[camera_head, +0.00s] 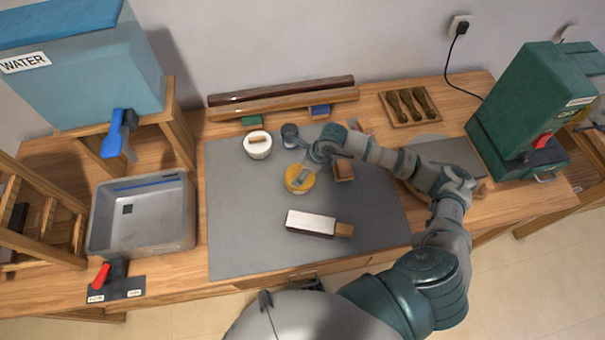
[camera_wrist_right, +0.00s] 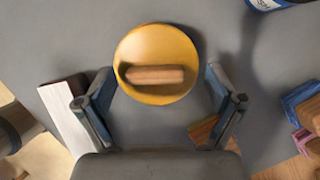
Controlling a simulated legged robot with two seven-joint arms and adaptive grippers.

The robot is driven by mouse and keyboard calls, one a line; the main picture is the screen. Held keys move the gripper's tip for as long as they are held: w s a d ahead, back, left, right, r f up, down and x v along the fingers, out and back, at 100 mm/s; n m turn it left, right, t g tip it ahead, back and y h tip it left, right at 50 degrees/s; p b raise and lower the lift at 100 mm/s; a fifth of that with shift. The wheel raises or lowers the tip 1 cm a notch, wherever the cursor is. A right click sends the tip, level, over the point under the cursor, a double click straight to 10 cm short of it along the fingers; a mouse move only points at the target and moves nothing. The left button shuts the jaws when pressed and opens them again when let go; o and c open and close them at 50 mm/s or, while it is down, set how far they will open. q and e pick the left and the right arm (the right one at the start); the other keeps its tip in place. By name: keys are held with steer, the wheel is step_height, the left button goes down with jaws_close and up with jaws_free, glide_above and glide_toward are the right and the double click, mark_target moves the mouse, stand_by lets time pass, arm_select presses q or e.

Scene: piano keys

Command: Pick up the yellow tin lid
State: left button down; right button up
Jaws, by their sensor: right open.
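The yellow tin lid (camera_head: 293,186) lies on or just above the grey mat (camera_head: 245,240), near its middle. In the right wrist view the round yellow lid (camera_wrist_right: 157,43) carries a small wooden bar handle (camera_wrist_right: 155,75) across it. My right gripper (camera_head: 303,172) is over the lid in the head view and hides part of it. In the wrist view the right gripper (camera_wrist_right: 158,77) is open, one finger on each side of the lid, with clear gaps and nothing held. My left gripper is not in view.
A white tin with a wooden handle (camera_head: 258,148) and a small dark cup (camera_head: 289,132) stand behind the lid. A white-topped block (camera_head: 311,221) lies in front. A reddish-brown block (camera_head: 344,171) is to the right.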

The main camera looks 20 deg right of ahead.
steer(key=shift+a+f, duration=0.1)
steer(key=shift+a, duration=0.45)
steer(key=shift+d, duration=0.1)
steer(key=c, duration=1.1)
steer(key=shift+d, duration=0.25)
steer(key=shift+c, duration=0.6)
